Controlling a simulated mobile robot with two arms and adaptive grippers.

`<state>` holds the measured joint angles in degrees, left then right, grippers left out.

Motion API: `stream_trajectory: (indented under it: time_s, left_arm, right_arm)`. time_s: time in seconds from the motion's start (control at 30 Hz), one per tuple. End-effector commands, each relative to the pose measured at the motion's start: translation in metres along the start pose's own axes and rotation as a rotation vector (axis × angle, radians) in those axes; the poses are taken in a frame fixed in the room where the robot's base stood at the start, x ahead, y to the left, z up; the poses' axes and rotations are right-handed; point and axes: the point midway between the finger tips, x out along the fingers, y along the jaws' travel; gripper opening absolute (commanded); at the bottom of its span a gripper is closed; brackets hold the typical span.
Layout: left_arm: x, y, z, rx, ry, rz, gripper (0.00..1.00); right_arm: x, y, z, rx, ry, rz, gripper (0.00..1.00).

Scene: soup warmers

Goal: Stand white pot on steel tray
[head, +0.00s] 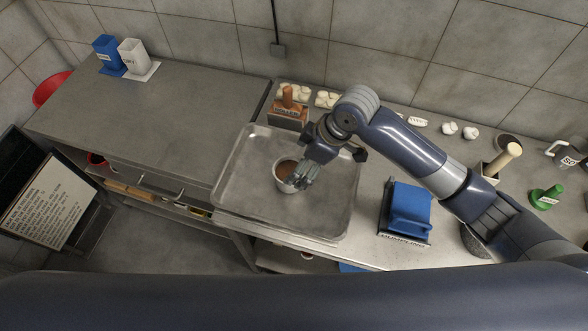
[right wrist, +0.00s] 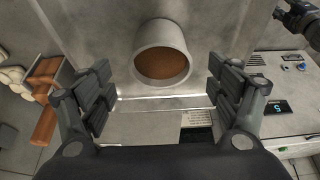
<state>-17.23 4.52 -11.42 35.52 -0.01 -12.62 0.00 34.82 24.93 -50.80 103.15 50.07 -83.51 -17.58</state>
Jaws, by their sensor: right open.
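The white pot (head: 284,176), with brown contents, stands upright on the steel tray (head: 235,180), near the tray's middle. My right gripper (head: 306,178) is beside the pot on its right in the head view and covers part of its side. In the right wrist view the pot (right wrist: 162,52) is beyond and between the fingertips of the open right gripper (right wrist: 163,88), with gaps on both sides. The fingers are not closed on it. I do not make out my left gripper in the head view.
A blue handled block (head: 407,210) lies on the counter right of the tray. White pieces (head: 449,128) lie at the back. The left grey counter (head: 160,110) is mostly clear. A dark jointed part (right wrist: 298,20) is unclear.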

Motion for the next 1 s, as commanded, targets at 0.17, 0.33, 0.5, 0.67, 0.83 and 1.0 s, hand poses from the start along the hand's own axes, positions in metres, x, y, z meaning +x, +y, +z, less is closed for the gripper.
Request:
stream_trajectory:
  time_s: [0.17,0.33,0.5,0.67,0.83,1.0]
  left_arm:
    - [0.004,0.000,0.000,0.000,0.001,0.000,0.40]
    - [0.005,0.000,0.000,0.000,0.002,0.000,0.40]
    - [0.005,0.000,-0.001,0.001,0.002,0.000,0.40]
    - [0.005,0.000,-0.001,0.001,0.002,0.000,0.40]
    - [0.005,0.000,-0.001,0.001,0.002,0.000,0.40]
    - [0.005,-0.001,-0.003,0.001,0.005,-0.001,0.40]
  right_arm:
    - [-0.029,0.001,0.000,-0.001,0.000,0.003,0.83]
    - [-0.040,0.000,0.001,-0.001,-0.001,0.001,0.83]
    - [-0.042,0.000,0.000,-0.001,-0.001,0.000,0.83]
    - [-0.042,0.000,0.000,-0.001,-0.001,0.000,0.83]
    - [-0.042,0.000,0.000,-0.001,-0.001,0.000,0.83]
    - [-0.042,-0.001,0.000,-0.001,-0.001,-0.001,0.83]
